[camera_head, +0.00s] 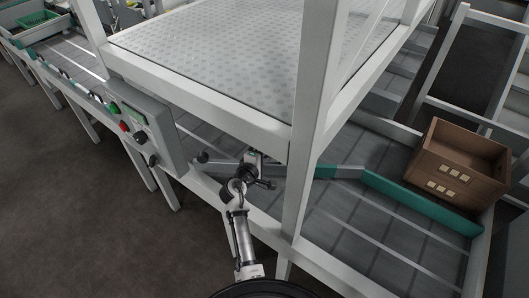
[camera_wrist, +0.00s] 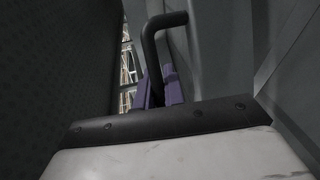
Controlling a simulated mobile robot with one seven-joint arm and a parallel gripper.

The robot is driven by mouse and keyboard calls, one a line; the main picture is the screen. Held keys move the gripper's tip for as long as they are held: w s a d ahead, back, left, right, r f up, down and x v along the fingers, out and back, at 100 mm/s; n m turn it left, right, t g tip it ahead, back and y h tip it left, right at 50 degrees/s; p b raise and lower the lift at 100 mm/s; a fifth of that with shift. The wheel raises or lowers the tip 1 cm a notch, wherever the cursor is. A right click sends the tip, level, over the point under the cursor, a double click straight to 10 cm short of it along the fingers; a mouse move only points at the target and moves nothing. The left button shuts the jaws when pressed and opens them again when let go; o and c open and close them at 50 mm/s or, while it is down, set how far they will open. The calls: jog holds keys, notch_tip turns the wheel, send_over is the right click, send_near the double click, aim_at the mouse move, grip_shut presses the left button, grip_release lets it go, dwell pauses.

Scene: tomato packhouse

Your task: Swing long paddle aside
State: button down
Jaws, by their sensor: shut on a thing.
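The long paddle (camera_head: 425,204) is a thin upright board in the head view, teal along its right part and grey toward the left. It slants across the grey conveyor, and its left end runs behind the frame post. My gripper (camera_head: 262,182) is at the machine's side, left of that post, and its fingers are small and dark there. In the wrist view a black bent handle (camera_wrist: 165,20) comes down between the purple finger pads of my gripper (camera_wrist: 158,88), which is shut on it. The join between handle and paddle is hidden.
A brown crate (camera_head: 462,165) with pale labels stands at the right, beyond the paddle's far end. A white post (camera_head: 305,130) rises just right of my gripper. A control box (camera_head: 148,125) with buttons is to the left. The floor (camera_head: 60,180) at left is clear.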

jog(key=s+a+m+g+h, duration=0.1)
jog(key=s+m+g+h, duration=0.2)
jog(key=s, duration=0.3)
jog(key=s+a+m+g+h+b, duration=0.1)
jog(key=s+a+m+g+h, duration=0.1)
jog(key=s, duration=0.4)
jog(key=shift+a+m+g+h+b, duration=0.25)
jog(key=shift+m+g+h+b, duration=0.05)
jog(key=shift+m+g+h, duration=0.45)
jog(key=shift+f, duration=0.1)
jog(key=c, duration=1.8)
grip_release()
jog(key=shift+s+a, duration=0.1)
jog(key=shift+o, duration=0.2)
jog(key=b+v, duration=0.2)
jog(key=v, duration=1.1)
jog(key=shift+s+a, duration=0.2)
jog(key=shift+a, duration=0.15)
jog(key=shift+a, duration=0.1)
